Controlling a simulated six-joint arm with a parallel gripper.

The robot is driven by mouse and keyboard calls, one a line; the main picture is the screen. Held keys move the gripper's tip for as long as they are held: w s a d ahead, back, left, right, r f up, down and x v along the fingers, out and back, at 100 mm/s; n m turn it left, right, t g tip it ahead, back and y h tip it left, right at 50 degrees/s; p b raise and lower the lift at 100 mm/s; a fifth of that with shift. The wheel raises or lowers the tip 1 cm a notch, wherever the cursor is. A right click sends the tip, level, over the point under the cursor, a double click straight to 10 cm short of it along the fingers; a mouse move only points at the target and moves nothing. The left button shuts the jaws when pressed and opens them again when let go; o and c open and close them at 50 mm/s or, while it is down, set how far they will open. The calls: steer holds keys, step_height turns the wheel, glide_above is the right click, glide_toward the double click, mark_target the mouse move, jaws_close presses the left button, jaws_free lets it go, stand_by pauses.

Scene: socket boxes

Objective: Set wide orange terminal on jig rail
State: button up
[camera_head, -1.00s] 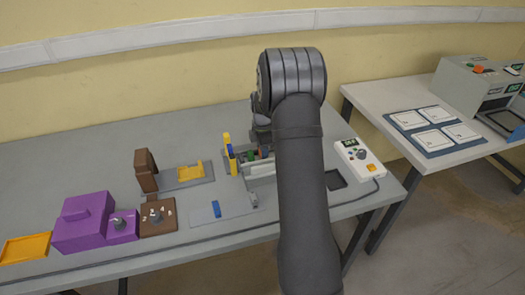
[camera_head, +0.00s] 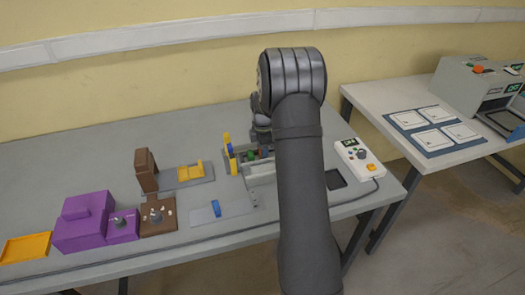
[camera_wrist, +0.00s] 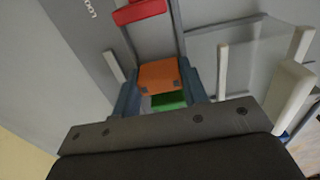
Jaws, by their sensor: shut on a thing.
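The orange terminal (camera_wrist: 158,75) is between the two blue-grey fingers of my gripper (camera_wrist: 159,92) in the wrist view, and the gripper is shut on it. A green piece (camera_wrist: 168,100) shows right beside it, nearer the gripper base; whether they touch is unclear. A grey rail-like strip (camera_wrist: 154,42) runs away beyond the orange terminal, with a red block (camera_wrist: 140,11) farther along. In the head view my arm covers the gripper's fingertips and the orange terminal. The jig (camera_head: 258,172) there is partly hidden behind my arm. I cannot tell whether the terminal touches the rail.
A yellow-and-blue upright piece (camera_head: 229,152) stands at the jig's left. A pale plate (camera_head: 228,217) with a blue piece (camera_head: 216,208) lies in front. A purple box (camera_head: 85,222), brown fixture (camera_head: 158,215) and yellow tray (camera_head: 25,248) are left. A white control box (camera_head: 357,158) stands right.

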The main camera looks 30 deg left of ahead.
steer(key=shift+s+d+f, duration=0.15)
steer(key=shift+d+f, duration=0.05)
steer(key=shift+f, duration=0.5)
steer(key=o, duration=1.1)
steer(key=shift+c, duration=1)
steer(key=shift+d, duration=0.1)
steer(key=shift+r, duration=0.45)
steer(key=shift+c, duration=0.7)
steer(key=o, duration=0.4)
steer(key=shift+r, duration=0.35)
steer(key=shift+c, duration=0.2)
steer(key=shift+o, duration=0.2)
steer(key=shift+r, duration=0.3)
steer(key=shift+a+r, duration=0.15)
steer(key=shift+r, duration=1.15)
steer(key=shift+a+r, duration=0.1)
steer(key=shift+r, duration=1.15)
